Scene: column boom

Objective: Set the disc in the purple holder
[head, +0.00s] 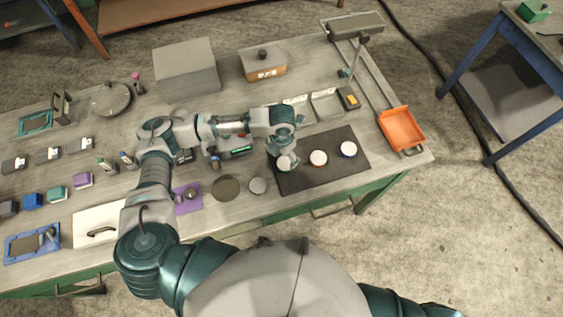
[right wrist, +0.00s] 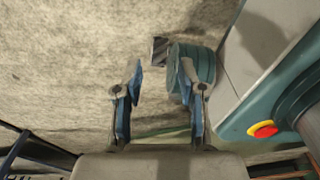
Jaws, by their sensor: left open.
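The purple holder (head: 182,208) is a flat purple plate near the front of the bench, partly behind my left forearm, with a small dark round part on it. My right gripper (right wrist: 158,78) is open and empty above the floor, away from the bench.
A dark round plate (head: 226,188) and a grey round piece (head: 257,186) lie between holder and mat (head: 297,181). An orange tray (head: 401,130) is at the right end.

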